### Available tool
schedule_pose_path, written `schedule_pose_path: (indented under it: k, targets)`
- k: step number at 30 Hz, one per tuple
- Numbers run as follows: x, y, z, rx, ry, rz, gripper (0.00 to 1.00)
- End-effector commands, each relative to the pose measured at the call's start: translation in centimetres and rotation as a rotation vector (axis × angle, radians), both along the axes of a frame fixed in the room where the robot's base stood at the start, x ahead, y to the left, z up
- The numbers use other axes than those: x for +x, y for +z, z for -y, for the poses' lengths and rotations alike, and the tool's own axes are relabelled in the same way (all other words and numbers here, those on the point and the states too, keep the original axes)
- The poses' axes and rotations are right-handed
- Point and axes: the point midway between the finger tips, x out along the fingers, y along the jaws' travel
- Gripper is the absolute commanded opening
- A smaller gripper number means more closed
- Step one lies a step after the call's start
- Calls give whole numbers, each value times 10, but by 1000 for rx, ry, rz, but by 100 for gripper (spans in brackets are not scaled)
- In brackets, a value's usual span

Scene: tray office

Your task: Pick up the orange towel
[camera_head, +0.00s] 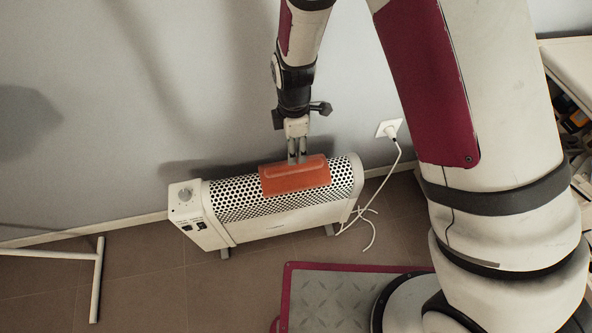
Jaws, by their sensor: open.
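The orange towel (294,178) lies folded on top of the white heater (238,192), draped a little over its front. My gripper (297,159) points down at the towel's upper middle, with its fingertips at or just above the cloth. The fingers look slightly apart. I cannot tell from this view whether they touch the towel. The towel lies flat and does not look lifted.
The heater stands on the brown tiled floor close to the grey wall. Its white cord (388,172) runs to a wall socket (389,128) at the right. A white metal frame (97,278) stands at the lower left. A shelf with items (572,118) is at the right edge.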

Motion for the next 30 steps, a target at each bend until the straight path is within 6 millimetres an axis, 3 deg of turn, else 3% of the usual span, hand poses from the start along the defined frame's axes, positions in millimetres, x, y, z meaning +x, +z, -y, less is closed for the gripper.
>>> schedule_pose_path:
  k: [3, 8, 18, 27, 28, 30]
  targets:
    - [0, -15, 0, 0, -1, -1, 47]
    - [0, -22, 0, 0, -1, 1, 47]
    - [-4, -67, 2, -1, -1, -1, 47]
    - [-3, -70, 1, 0, -1, 1, 47]
    - [-3, -70, 1, 0, -1, 1, 44]
    - [-3, -70, 1, 0, -1, 1, 29]
